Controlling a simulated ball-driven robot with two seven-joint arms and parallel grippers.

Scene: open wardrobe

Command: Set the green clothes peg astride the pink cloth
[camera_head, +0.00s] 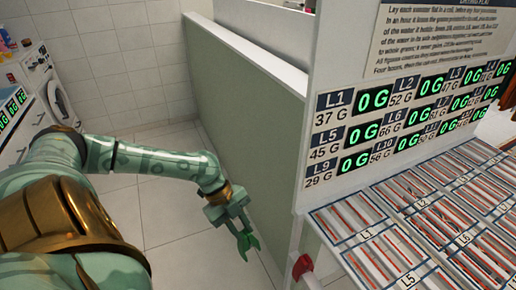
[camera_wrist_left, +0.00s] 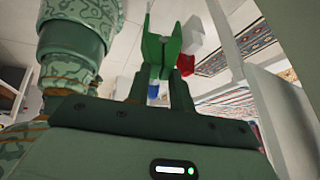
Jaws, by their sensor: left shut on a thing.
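The green clothes peg (camera_head: 249,243) hangs at the end of my left gripper (camera_head: 238,225), in front of the pale green panel. In the left wrist view, the peg (camera_wrist_left: 163,46) sticks out beyond the two dark fingers of my left gripper (camera_wrist_left: 162,88), which are shut on it. Its two prongs point away from the gripper and stand apart. The peg touches nothing else that I can make out. I cannot pick out the pink cloth in either view. My right gripper is not in view.
A pale green panel (camera_head: 238,110) stands right of my left arm. A board with green "0 G" displays (camera_head: 372,98) stands above slatted trays (camera_head: 375,255). A red piece (camera_head: 302,266) sits at the trays' near left corner. White tiled floor (camera_head: 165,215) is open left of the panel.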

